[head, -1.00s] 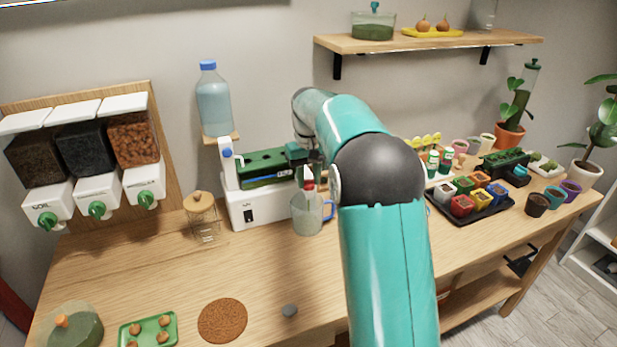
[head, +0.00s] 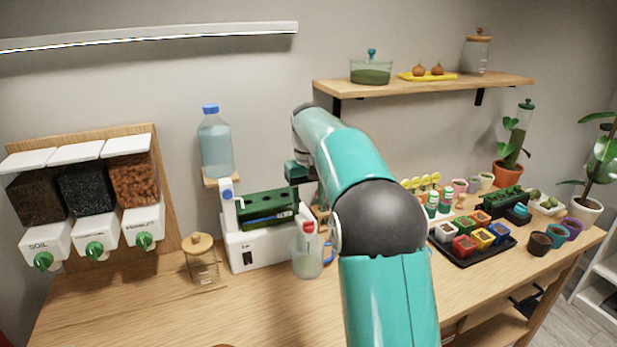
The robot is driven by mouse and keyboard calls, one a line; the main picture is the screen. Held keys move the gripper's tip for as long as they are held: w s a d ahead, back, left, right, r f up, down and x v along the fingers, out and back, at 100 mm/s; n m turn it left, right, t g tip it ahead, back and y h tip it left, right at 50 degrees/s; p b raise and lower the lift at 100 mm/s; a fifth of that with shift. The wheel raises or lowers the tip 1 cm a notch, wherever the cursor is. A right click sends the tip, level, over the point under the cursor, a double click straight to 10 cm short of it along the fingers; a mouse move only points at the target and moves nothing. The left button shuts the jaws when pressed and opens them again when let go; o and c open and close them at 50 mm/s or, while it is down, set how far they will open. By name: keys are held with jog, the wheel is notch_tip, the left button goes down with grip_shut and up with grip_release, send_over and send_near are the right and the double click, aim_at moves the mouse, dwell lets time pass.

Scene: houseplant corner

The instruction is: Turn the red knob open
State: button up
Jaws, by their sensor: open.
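The red knob (head: 308,227) is small and sits just above the clear jug (head: 307,261), to the right of the white machine (head: 262,248). Its exact turn position is too small to tell.
A water bottle (head: 215,145) stands on a small ledge behind the machine. A lidded glass jar (head: 202,262) stands left of it. Soil dispensers (head: 88,195) hang at left. Right of my arm are a black tray (head: 487,252) of colored pots and several plants. The bench front is clear.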

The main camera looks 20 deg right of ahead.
aim_at(308, 222)
notch_tip(308, 222, up, 7)
jog(key=shift+r, duration=0.15)
dwell(0.4)
jog(key=s+a+r+t, duration=0.2)
jog(key=s+a, duration=0.2)
jog(key=s, duration=0.5)
jog(key=s+a+r+t, duration=0.1)
jog(key=s+a, duration=0.4)
jog(key=s, duration=0.3)
jog(key=s+a+f+t, duration=0.1)
jog(key=s+a+f, duration=0.1)
jog(key=s+f, duration=0.3)
jog(key=s+a+f+t, duration=0.1)
jog(key=s+f, duration=0.5)
jog(key=s, duration=0.6)
jog(key=shift+s+a+t, duration=0.3)
jog(key=shift+s+a, duration=0.05)
jog(key=shift+a, duration=0.05)
